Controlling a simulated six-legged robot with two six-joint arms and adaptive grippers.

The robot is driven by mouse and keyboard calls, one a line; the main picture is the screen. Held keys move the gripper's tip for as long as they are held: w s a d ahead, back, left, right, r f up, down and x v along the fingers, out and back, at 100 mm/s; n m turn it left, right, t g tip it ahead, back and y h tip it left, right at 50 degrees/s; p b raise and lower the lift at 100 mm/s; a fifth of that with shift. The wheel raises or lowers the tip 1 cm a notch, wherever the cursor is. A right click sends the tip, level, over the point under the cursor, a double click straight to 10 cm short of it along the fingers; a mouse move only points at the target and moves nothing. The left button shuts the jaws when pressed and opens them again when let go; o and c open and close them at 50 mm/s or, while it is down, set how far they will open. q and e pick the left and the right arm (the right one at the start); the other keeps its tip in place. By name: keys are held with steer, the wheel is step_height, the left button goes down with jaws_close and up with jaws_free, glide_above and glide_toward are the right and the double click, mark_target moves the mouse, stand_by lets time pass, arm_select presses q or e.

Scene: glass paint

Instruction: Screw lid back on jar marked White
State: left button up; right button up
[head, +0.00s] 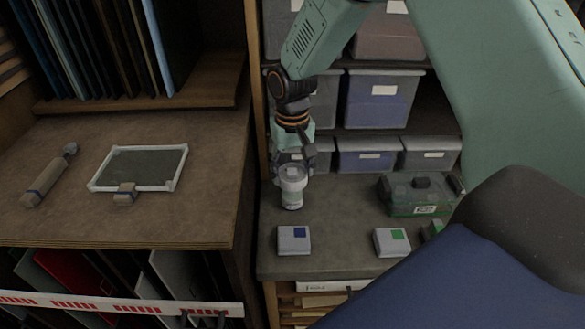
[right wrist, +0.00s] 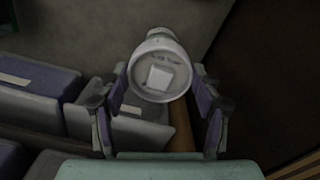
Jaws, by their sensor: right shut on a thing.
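A white jar (head: 291,199) stands upright on the grey counter (head: 335,205), below my right gripper (head: 292,170). A wider white lid (head: 292,184) is at its top, between the fingers. In the right wrist view the round lid (right wrist: 160,52) faces the camera, with a pale square and small, unreadable dark writing. My right gripper (right wrist: 159,82) is shut on the lid, one finger on each side. Whether the lid is seated on the jar's threads cannot be told. My left gripper is not in view.
Two small boxes, one with a blue square (head: 294,240) and one with a green square (head: 391,242), lie at the counter's front. A green clear case (head: 418,196) is at the right. Grey bins (head: 368,154) line the back. A wooden cabinet (head: 215,212) borders the left.

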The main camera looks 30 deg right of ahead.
steer(key=shift+p, duration=0.5)
stand_by(0.8)
steer(key=shift+f, duration=0.95)
stand_by(1.8)
steer(key=m, duration=0.5)
steer(key=shift+a, duration=0.1)
steer(key=shift+m, duration=0.5)
steer(key=m, duration=0.4)
steer(key=shift+m, duration=0.3)
